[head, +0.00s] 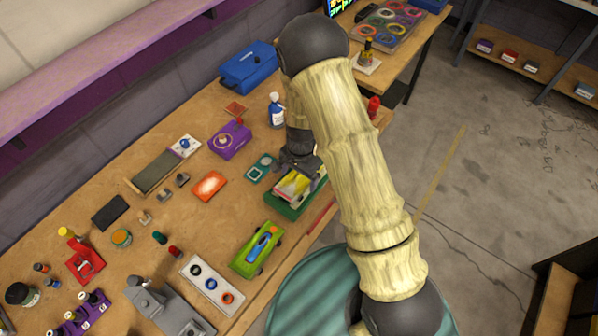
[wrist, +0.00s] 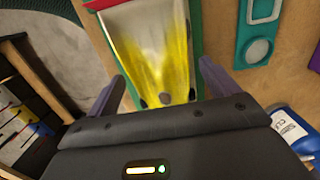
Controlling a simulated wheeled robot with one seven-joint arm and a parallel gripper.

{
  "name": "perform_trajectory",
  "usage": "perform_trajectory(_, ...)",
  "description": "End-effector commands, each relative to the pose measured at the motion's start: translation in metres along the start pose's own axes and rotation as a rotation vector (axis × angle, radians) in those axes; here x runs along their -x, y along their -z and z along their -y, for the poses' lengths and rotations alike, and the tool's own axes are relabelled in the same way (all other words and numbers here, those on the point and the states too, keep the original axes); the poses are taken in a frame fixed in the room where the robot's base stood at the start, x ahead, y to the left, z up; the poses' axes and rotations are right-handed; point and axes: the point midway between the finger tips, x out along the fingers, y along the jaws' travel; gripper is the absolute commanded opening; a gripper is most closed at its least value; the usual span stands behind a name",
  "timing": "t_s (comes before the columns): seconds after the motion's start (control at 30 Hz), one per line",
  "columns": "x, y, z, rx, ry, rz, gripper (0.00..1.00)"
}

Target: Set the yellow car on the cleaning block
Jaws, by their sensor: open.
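The yellow car (head: 291,187), with pale silver areas, lies on a dark green tray-like base (head: 284,208) near the table's front edge. In the wrist view the car (wrist: 150,50) is close below my gripper, with green base edges (wrist: 194,30) beside it. My gripper (head: 299,167) is just above the car's far end. In the wrist view my gripper (wrist: 160,88) is open, one finger toward each side of the car, not closed on it. My arm hides part of the area to the right. I cannot tell for certain which thing is the cleaning block.
An orange box (head: 209,186), a teal plate (head: 260,168), a purple box (head: 230,140) and a long grey-green block (head: 155,172) lie left. A bottle (head: 276,110) stands behind my gripper.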

Motion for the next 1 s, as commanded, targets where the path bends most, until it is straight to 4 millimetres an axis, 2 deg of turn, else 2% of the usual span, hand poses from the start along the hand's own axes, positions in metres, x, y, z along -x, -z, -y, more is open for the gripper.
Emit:
perform_trajectory(0.17, 0.009, 0.000, 0.001, 0.001, 0.002, -0.002, 0.87)
perform_trajectory(0.33, 0.031, 0.000, 0.001, 0.003, 0.004, -0.003, 0.87)
perform_trajectory(1.0, 0.158, 0.001, 0.001, 0.001, 0.004, -0.003, 0.87)
